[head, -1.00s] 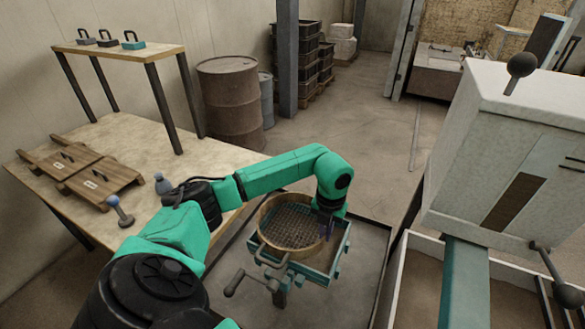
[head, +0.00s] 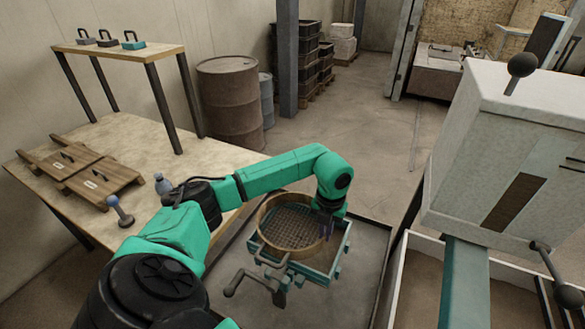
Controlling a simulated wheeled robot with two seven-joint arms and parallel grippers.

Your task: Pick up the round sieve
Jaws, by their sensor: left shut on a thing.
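The round sieve (head: 292,228) has a tan wooden rim and a dark wire mesh. It sits on a teal square frame stand (head: 330,262) at the lower middle of the head view. My left gripper (head: 326,228) points down at the right side of the sieve and is shut on its rim. The fingertips are partly hidden by the wrist and the rim. My right gripper is out of view.
A crank handle (head: 236,284) sticks out at the stand's front left. A wooden table (head: 140,145) with two wooden boards (head: 80,178) stands at left. A large white machine (head: 505,160) stands at right. A rusty barrel (head: 232,100) is behind.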

